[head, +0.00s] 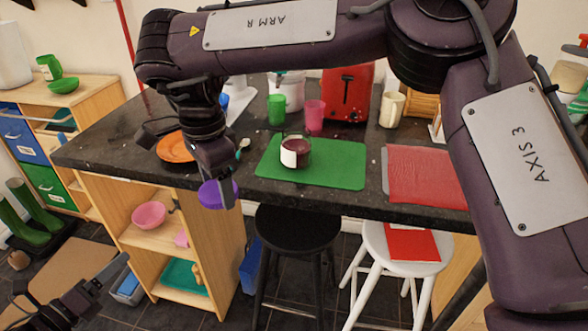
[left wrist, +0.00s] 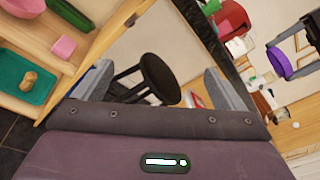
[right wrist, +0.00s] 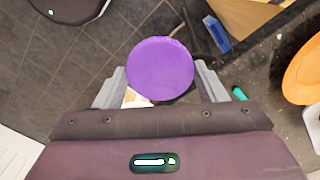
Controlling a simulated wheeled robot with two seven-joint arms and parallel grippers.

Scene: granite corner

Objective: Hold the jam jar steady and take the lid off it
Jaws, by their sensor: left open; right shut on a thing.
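The jam jar (head: 295,151), dark red with a pale label, stands upright on the green mat (head: 330,174) with its top uncovered. My right gripper (head: 222,192) is shut on a round purple lid (head: 212,195), held off the counter's front edge, left of the jar. The lid fills the space between the fingers in the right wrist view (right wrist: 160,68), and it also shows in the left wrist view (left wrist: 281,57). My left gripper (head: 112,277) is open and empty at the lower left, well away from the jar; its spread fingers show in the left wrist view (left wrist: 155,85).
The dark counter (head: 90,148) carries an orange plate (head: 173,147), green cup (head: 276,110), pink cup (head: 314,115), red toaster (head: 347,95) and red mat (head: 425,176). A black stool (head: 297,229) and white stool (head: 410,262) stand in front. Shelves (head: 160,238) are below the counter's left end.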

